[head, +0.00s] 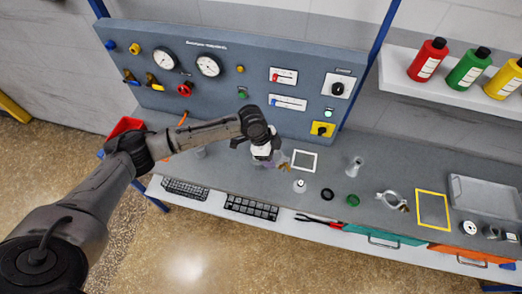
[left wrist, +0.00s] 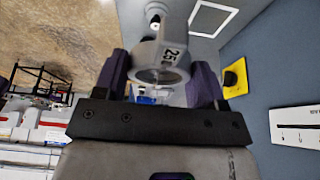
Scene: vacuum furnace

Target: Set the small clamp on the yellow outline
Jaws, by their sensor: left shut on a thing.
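My left gripper (head: 264,152) is above the bench, in front of the panel. In the left wrist view, its two purple-grey fingers (left wrist: 160,78) are shut on a grey ring-shaped clamp (left wrist: 168,52) marked 25. In the head view the held clamp is small and partly hidden by the gripper. The yellow outline (head: 418,208) lies flat on the bench to the right, with bare surface inside it. A second, larger-looking metal clamp (head: 384,198) lies just left of that outline. My right gripper is not in view.
A white outline (head: 293,164) lies near the gripper; it also shows in the left wrist view (left wrist: 193,14). A glass flask (head: 354,167), a black ring (head: 327,194) and a green ring (head: 352,200) stand between the gripper and the yellow outline. A grey tray (head: 456,190) is beyond it.

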